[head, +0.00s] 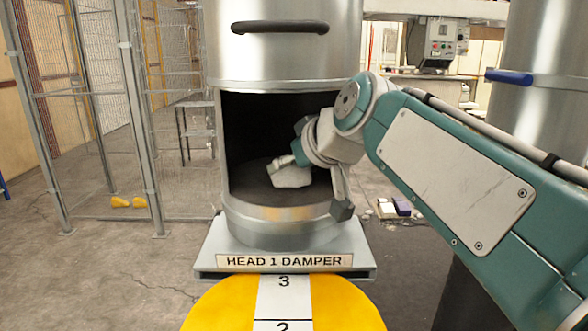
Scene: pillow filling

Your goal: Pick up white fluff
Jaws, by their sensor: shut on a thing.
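A lump of white fluff (291,177) is inside the opening of the metal cylinder (276,211), just above or at its dark floor; I cannot tell if it touches. My gripper (290,165) reaches into the opening from the right and is shut on the fluff. One finger shows at the fluff's upper left; the other side of the grip is mostly hidden by the fluff and the wrist. My teal and white arm covers the right part of the view and the cylinder's right edge.
The cylinder stands on a grey base with a "HEAD 1 DAMPER" label (284,261). A yellow numbered surface (225,306) lies in front. A wire mesh fence (95,110) stands at left. A second metal cylinder (545,60) is at right. Small white and purple items (402,206) lie on the floor.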

